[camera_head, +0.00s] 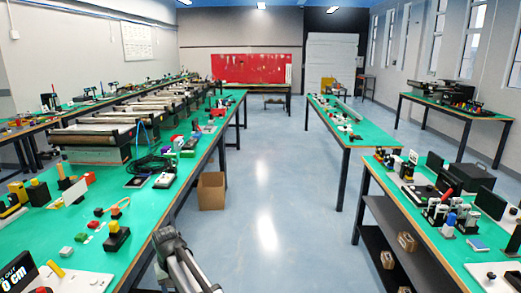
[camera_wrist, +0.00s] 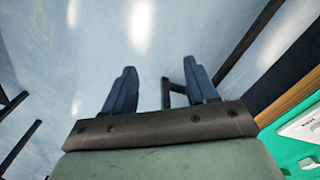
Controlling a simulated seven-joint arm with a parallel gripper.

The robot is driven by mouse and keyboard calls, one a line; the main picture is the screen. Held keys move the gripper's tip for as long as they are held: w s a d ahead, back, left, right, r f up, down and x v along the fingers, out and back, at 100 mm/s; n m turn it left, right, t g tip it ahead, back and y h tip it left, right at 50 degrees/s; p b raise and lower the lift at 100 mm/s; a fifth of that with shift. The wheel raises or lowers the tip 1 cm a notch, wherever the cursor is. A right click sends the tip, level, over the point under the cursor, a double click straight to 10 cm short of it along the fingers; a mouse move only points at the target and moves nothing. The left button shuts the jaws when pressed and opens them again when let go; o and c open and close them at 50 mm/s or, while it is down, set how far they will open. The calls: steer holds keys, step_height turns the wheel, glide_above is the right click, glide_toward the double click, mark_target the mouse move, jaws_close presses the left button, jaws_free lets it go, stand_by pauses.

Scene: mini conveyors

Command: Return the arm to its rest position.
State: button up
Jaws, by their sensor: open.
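My gripper shows in the wrist view (camera_wrist: 158,80); its two dark blue fingers are spread apart with nothing between them. Behind the fingers is the pale, shiny floor (camera_wrist: 75,60). In the head view part of my arm rises at the bottom centre, over the aisle's left side and close to the edge of the left green table (camera_head: 160,205). The fingertips cannot be made out in the head view.
The left table carries mini conveyors (camera_head: 92,138), small blocks and cables. A cardboard box (camera_head: 211,190) stands on the floor beside it. The right table (camera_head: 415,225) holds several small devices. The middle aisle floor (camera_head: 265,180) is clear.

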steer(key=w+d+f+m, duration=0.1)
steer(key=d+f, duration=0.3)
steer(key=d, duration=0.4)
steer(key=w+d+f+m, duration=0.1)
steer(key=d+f, duration=0.2)
steer(key=d, duration=0.6)
steer(key=s+d+f+m, duration=0.1)
steer(key=s+d+f, duration=0.25)
steer(key=d, duration=0.65)
steer(key=s+d+f+m, duration=0.2)
steer(key=s+d+f, duration=0.15)
steer(key=d, duration=0.75)
steer(key=s+d+f+m, duration=0.1)
steer(key=s+d+f, duration=0.25)
steer(key=d, duration=0.65)
steer(key=s+f+g, duration=0.3)
steer(key=s+f, duration=0.7)
steer(key=s, duration=0.4)
steer(key=s+f+g, duration=0.3)
steer(key=s+f, duration=0.8)
steer(key=s, duration=0.3)
steer(key=shift+s+g, duration=0.4)
